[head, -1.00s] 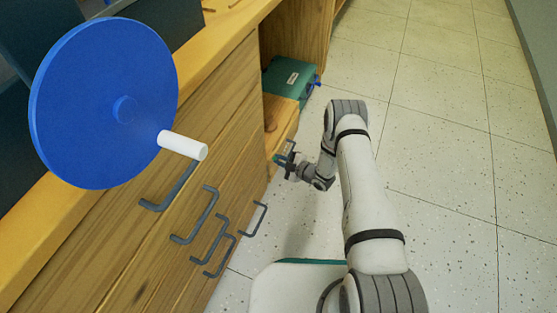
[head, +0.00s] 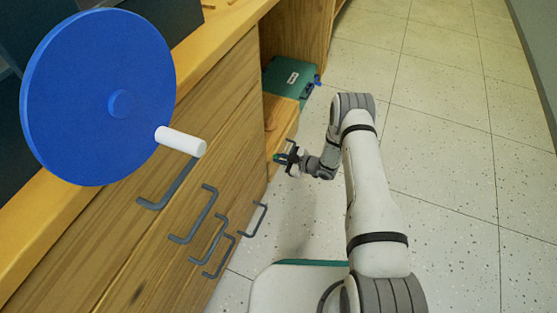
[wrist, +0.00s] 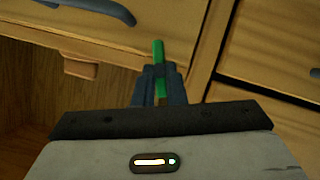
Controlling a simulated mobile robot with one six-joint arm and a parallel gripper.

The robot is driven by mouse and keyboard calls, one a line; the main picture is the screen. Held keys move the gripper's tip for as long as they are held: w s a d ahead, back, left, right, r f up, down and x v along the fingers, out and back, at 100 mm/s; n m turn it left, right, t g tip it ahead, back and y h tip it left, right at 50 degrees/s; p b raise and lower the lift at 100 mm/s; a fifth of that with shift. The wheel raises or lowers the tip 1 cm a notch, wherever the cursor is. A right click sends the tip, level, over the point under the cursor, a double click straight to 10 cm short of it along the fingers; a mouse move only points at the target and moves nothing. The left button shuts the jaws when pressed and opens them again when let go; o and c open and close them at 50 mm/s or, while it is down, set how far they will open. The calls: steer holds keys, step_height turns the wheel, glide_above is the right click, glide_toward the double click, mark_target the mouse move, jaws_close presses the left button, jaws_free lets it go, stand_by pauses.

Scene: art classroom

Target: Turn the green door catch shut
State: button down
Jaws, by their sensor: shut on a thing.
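In the wrist view, the green door catch (wrist: 158,50) is a narrow bar, upright in the picture, in front of pale wooden fronts. My gripper (wrist: 160,72) is shut on it, with one dark finger on each side. The catch's upper end sticks out beyond the fingertips, and its lower part is partly hidden between them. In the head view, my gripper (head: 285,158) is low beside the wooden cabinet, and only a small bit of the green catch (head: 277,157) shows at its tips.
A large blue wheel (head: 90,100) with a white handle (head: 181,141) stands close at left. Grey handles (head: 195,215) stick out from the cabinet fronts. A dark green box (head: 291,78) lies in an open bay behind my gripper. The tiled floor (head: 455,130) at right is clear.

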steer(key=shift+w+d+r+m+g+b, duration=0.15)
steer(key=shift+w+m+g+b, duration=0.2)
steer(key=shift+m, duration=0.35)
steer(key=shift+w+d+r+m+g+b, duration=0.15)
steer(key=shift+w+m+g+b, duration=0.1)
steer(key=shift+m+g, duration=0.35)
steer(key=shift+y, duration=0.3)
steer(key=c, duration=1.6)
jaws_free()
steer(key=shift+o, duration=0.6)
steer(key=shift+s+a+f, duration=0.1)
steer(key=shift+s+f, duration=0.05)
steer(key=shift+s, duration=0.05)
steer(key=p+v, duration=0.3)
steer(key=v, duration=0.4)
steer(key=shift+d, duration=0.35)
steer(key=shift+s, duration=0.1)
